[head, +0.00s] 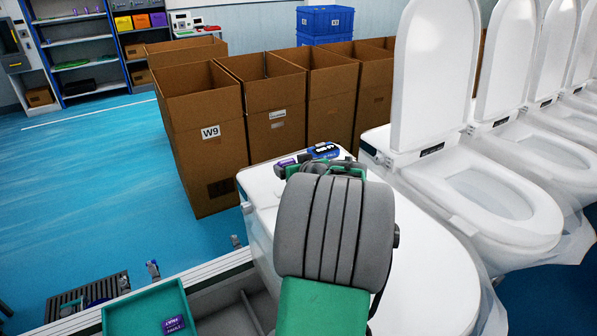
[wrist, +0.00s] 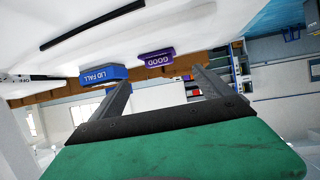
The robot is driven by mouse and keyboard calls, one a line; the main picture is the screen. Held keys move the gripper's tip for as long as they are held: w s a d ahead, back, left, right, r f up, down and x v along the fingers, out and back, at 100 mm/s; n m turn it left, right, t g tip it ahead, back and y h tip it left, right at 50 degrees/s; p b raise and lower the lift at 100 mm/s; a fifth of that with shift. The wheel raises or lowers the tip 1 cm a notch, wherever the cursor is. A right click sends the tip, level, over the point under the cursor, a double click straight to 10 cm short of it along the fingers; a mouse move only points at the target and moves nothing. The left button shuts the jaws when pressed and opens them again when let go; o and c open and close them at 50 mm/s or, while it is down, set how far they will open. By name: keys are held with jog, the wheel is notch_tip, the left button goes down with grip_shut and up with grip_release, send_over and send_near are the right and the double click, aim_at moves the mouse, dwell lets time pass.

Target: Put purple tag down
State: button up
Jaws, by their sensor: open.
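A purple tag reading GOOD (wrist: 155,60) shows in the wrist view, just beyond and between my fingertips, apart from both fingers in the picture. It seems to rest on the white toilet top (head: 258,186). In the head view its purple edge (head: 285,163) shows beside my gripper (head: 318,166), which is open over the toilet's back end and partly hidden by my wrist. A blue tag reading LID FALL (wrist: 103,75) lies beside the purple one and also shows in the head view (head: 325,150). Another purple tag (head: 173,324) lies in the green tray (head: 140,312).
Toilets with raised lids (head: 437,75) stand close on the right. Open cardboard boxes (head: 207,140) stand behind the near toilet. A grey bin (head: 222,318) sits next to the green tray. Blue floor (head: 90,190) is clear on the left.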

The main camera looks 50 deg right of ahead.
jog(key=v, duration=0.3)
jog(key=shift+s+a, duration=0.1)
jog(key=shift+s, duration=0.05)
jog(key=w+a+f+n+g+y, duration=0.1)
jog(key=w+a+n+g+y, duration=0.1)
jog(key=a, duration=1)
jog(key=w+a+f+n+g+y, duration=0.1)
jog(key=a+n+y, duration=0.15)
jog(key=a, duration=1.05)
jog(key=s+a+f+g, duration=0.1)
jog(key=s+a+g, duration=0.1)
jog(key=s+a, duration=0.4)
jog(key=s+a+f+n+g+y, duration=0.1)
jog(key=s+a+f+g, duration=0.1)
jog(key=s+a, duration=0.5)
jog(key=a, duration=0.3)
jog(key=shift+s+a+f+g, duration=0.15)
jog(key=shift+s+f+g, duration=0.1)
jog(key=shift+s+g, duration=0.05)
jog(key=shift+y, duration=0.25)
